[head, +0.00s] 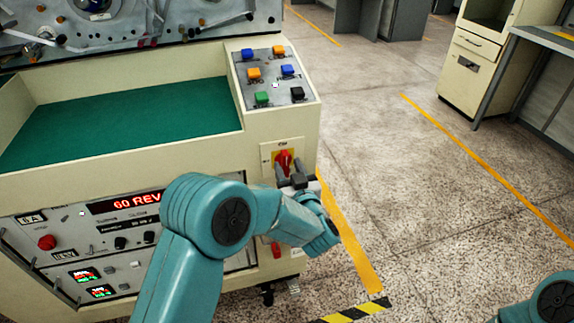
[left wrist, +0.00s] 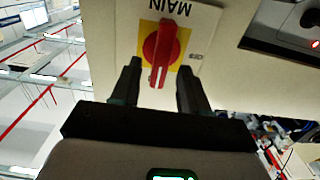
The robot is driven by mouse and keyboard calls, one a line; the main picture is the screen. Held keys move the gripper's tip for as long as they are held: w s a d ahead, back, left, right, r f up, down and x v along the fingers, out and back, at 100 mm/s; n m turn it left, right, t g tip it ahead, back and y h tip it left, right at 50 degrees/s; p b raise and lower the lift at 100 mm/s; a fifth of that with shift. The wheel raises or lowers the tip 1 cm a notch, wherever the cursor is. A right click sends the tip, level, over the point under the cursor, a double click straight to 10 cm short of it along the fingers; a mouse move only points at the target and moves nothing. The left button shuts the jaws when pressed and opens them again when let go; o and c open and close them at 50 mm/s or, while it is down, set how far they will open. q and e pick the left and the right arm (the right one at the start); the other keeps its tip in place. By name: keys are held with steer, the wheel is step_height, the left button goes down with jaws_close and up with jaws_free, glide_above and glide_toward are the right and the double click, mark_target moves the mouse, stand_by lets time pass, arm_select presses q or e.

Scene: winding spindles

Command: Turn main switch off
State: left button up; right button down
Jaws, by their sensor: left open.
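The main switch (head: 284,159) is a red rotary knob on a yellow plate, on the front of the cream machine near its right edge. My left gripper (head: 290,172) is in front of it, with its fingers close to the knob. In the left wrist view the switch (left wrist: 161,47) appears upside down under the word MAIN. The open fingers of my left gripper (left wrist: 158,70) stand on either side of the lower end of the red handle, with gaps visible on both sides. I cannot tell whether they touch the plate. My right gripper is out of view.
A panel of coloured buttons (head: 273,74) lies above the switch. A control panel with a red display (head: 124,202) and a red button (head: 47,242) is to the left. A green work surface (head: 120,120) tops the machine. The floor (head: 400,180) to the right is clear.

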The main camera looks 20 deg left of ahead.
arm_select(q)
steer(key=shift+x, duration=0.85)
jaws_close()
steer(key=shift+f+n+b, duration=0.2)
steer(key=shift+n+b, duration=0.2)
steer(key=shift+b, duration=0.3)
steer(key=n+b, duration=0.4)
steer(key=b, duration=0.1)
steer(key=n+b, duration=0.5)
steer(key=b, duration=0.1)
steer(key=a+f+n+b, duration=0.1)
steer(key=n+b, duration=0.3)
steer(key=b, duration=0.2)
steer(key=shift+s+n, duration=0.35)
steer(key=shift+n, duration=0.05)
steer(key=n+b, duration=0.2)
steer(key=shift+n+b, duration=0.4)
steer(key=shift+n, duration=0.3)
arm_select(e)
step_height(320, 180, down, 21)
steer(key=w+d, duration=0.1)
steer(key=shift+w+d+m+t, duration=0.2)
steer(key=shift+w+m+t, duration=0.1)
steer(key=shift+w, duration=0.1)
arm_select(q)
jaws_free()
